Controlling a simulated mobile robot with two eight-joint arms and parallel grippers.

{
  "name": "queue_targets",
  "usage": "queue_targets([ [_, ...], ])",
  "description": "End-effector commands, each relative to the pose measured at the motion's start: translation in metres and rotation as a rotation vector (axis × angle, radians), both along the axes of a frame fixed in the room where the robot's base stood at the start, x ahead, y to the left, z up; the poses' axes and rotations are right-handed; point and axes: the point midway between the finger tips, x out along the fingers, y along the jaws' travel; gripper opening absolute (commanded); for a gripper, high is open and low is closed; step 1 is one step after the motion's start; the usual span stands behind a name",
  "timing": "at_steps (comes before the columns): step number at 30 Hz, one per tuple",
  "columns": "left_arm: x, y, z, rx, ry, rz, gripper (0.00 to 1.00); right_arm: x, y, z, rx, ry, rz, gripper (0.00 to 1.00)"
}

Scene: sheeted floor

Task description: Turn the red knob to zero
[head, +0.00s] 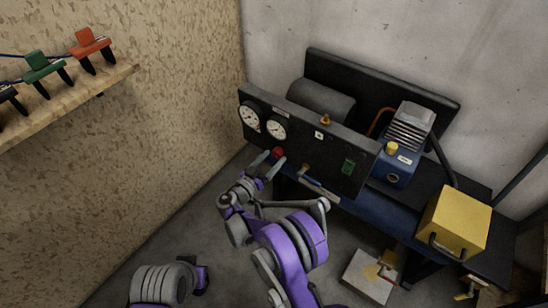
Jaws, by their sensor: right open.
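The red knob (277,153) is a small round knob on the lower left of the black panel (330,153), below two round white gauges (276,129). My right gripper (268,162) is just in front of the knob and slightly to its lower left, with its fingers apart near it. Whether a finger touches the knob cannot be told. The knob's marks and its zero are too small to read. My left arm shows at the bottom left, but its gripper cannot be made out.
A lever with a blue-grey handle (318,188) sticks out right of the knob. A blue pump (396,165) and a yellow box (455,222) stand further right. A wooden shelf (70,98) with coloured clamps (91,46) is at the upper left. Floor at the lower left is clear.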

Motion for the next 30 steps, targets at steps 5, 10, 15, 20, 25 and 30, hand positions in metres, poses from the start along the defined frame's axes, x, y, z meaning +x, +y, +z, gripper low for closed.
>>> queue_targets([
  [5, 0.0001, 0.0, -0.0014, 0.0, 0.0, 0.0, 0.0, 0.01, -0.0074, -0.0001, 0.0, 0.0, 0.0, 0.76],
  [10, 0.0001, 0.0, -0.0014, 0.0, 0.0, 0.0, 0.0, 0.0113, -0.0081, 0.0002, 0.0, 0.0, 0.0, 0.76],
  [15, 0.0001, 0.0, -0.0013, 0.0, 0.0, 0.0, 0.0, 0.011, -0.0082, 0.0002, -0.001, 0.001, 0.0, 0.65],
  [20, 0.0001, 0.0, -0.0014, 0.0, 0.0, 0.0, 0.0, 0.0109, -0.0081, 0.0002, -0.001, 0.001, 0.0, 0.37],
  [25, 0.0001, 0.0, -0.0014, 0.0, 0.0, 0.0, 0.0, 0.0108, -0.0081, 0.0001, -0.001, 0.001, 0.0, 0.06],
  [30, 0.0, 0.0, -0.0014, 0.0, 0.0, 0.0, 0.0, 0.0108, -0.0081, 0.0001, -0.002, 0.001, 0.0, 0.0],
])
